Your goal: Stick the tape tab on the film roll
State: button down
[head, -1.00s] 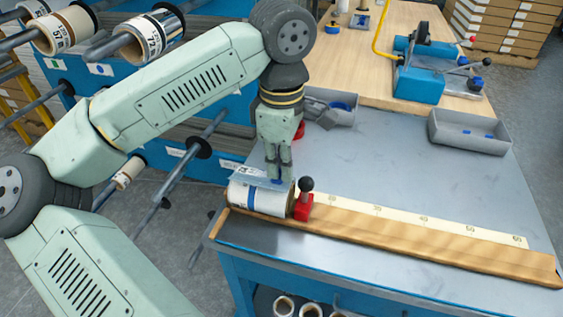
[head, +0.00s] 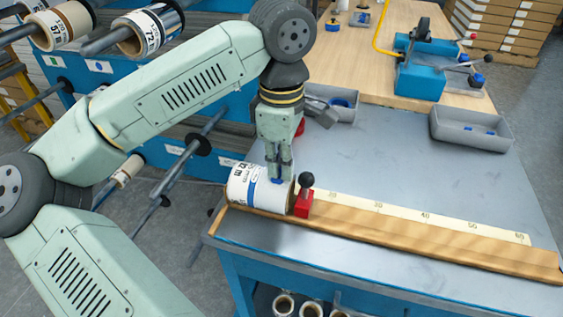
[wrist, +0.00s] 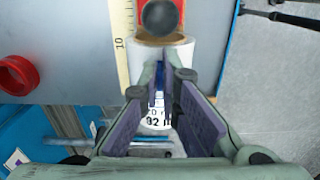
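The film roll (head: 240,189) is white with a printed label and a blue band, and lies on its side at the left end of the bench. In the wrist view the roll (wrist: 150,58) is directly below my fingers. My gripper (head: 279,178) points down at the roll's top, near its right end. The fingertips are nearly together, with the small blue tape tab (head: 277,181) at them. The fingers (wrist: 165,70) partly hide the tab, and whether it touches the roll is unclear. The film's loose edge is hard to make out.
A red stop with a black knob (head: 304,203) stands close beside the roll's right end. A wooden rail with a ruler strip (head: 400,214) runs along the bench front. Grey trays (head: 470,135) sit farther back. The middle of the grey bench is clear.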

jog(key=c, duration=1.7)
grip_release()
